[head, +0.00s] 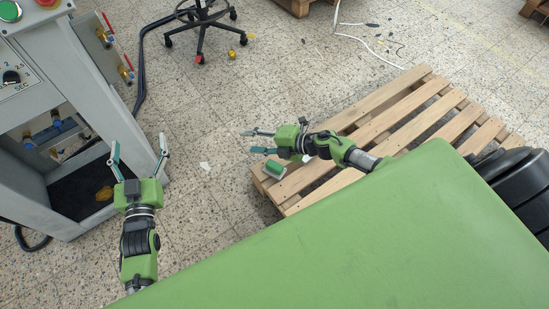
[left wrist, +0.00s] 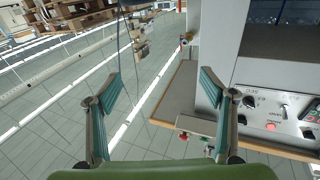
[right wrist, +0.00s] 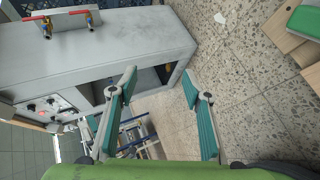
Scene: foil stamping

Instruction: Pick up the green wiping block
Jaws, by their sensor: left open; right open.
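The green wiping block (head: 274,168), with a pale lower part, lies on the near left corner of the wooden pallet in the head view. In the right wrist view a green block (right wrist: 305,18) on wood is cut off at the top right corner. My right gripper (head: 247,141) is open and empty, left of and above the block in the head view, apart from it. Its open fingers also show in the right wrist view (right wrist: 160,75). My left gripper (head: 139,146) is open and empty in front of the grey machine, far from the block.
The wooden pallet (head: 385,125) lies on the speckled floor. The grey machine (head: 85,70) with knobs and red-handled valves stands at the left. A wheeled chair base (head: 200,22) and white cables (head: 365,40) are at the back. Floor between machine and pallet is mostly clear.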

